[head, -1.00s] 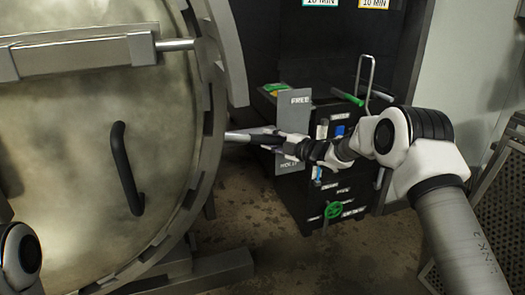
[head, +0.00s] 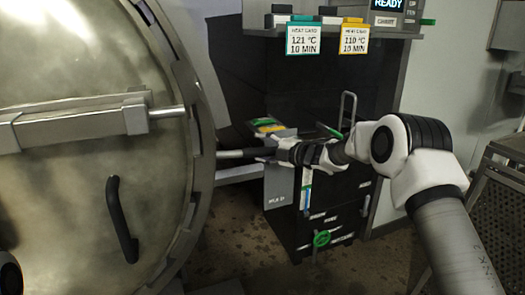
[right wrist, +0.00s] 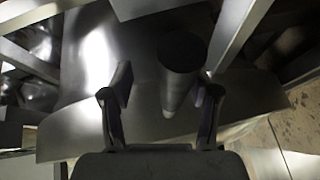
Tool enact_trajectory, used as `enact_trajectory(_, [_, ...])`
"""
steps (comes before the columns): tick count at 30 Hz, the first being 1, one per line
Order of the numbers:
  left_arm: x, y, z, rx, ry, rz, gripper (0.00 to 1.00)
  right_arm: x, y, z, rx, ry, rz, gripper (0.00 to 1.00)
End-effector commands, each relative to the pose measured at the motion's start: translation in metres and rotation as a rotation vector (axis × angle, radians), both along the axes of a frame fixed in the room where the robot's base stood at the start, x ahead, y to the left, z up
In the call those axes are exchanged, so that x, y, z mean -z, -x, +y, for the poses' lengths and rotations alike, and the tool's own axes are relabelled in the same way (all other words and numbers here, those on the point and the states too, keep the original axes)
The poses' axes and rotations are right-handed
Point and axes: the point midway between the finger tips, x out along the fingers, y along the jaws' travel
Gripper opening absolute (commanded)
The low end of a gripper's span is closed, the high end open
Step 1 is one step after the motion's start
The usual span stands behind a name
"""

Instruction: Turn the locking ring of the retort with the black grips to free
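The round retort door (head: 60,180) fills the left of the head view, with the locking ring (head: 202,120) along its right edge. A bar (head: 230,154) juts right from the ring; in the right wrist view it is a round grip (right wrist: 180,75) with a dark end. My right gripper (head: 268,153) is at that bar's outer end. In the right wrist view its fingers (right wrist: 163,105) stand apart on either side of the grip, with a clear gap on the left. A grey marker plate (head: 279,186) stands behind; my arm hides its upper lettering. My left gripper is out of view.
A black cabinet (head: 335,205) with a green knob (head: 321,238) stands behind my right arm. A shelf above carries a teal heat card (head: 303,37) and an orange one (head: 354,37). A black door handle (head: 122,220) sticks out. A perforated metal rack (head: 500,205) is at right.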

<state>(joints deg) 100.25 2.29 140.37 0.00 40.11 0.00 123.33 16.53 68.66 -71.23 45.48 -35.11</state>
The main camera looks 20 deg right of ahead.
Motion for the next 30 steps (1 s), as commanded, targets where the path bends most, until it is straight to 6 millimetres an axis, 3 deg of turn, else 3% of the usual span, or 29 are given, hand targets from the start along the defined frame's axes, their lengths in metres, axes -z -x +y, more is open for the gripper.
enact_trajectory(8, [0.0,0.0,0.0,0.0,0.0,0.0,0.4,-0.002,0.006,-0.005,0.001,-0.002,0.0,0.57])
enact_trajectory(21, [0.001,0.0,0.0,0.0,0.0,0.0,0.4,-0.013,0.089,-0.057,0.004,-0.005,0.001,0.57])
enact_trajectory(30, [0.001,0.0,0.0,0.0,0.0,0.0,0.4,-0.013,0.101,-0.062,0.0,0.0,0.002,0.57])
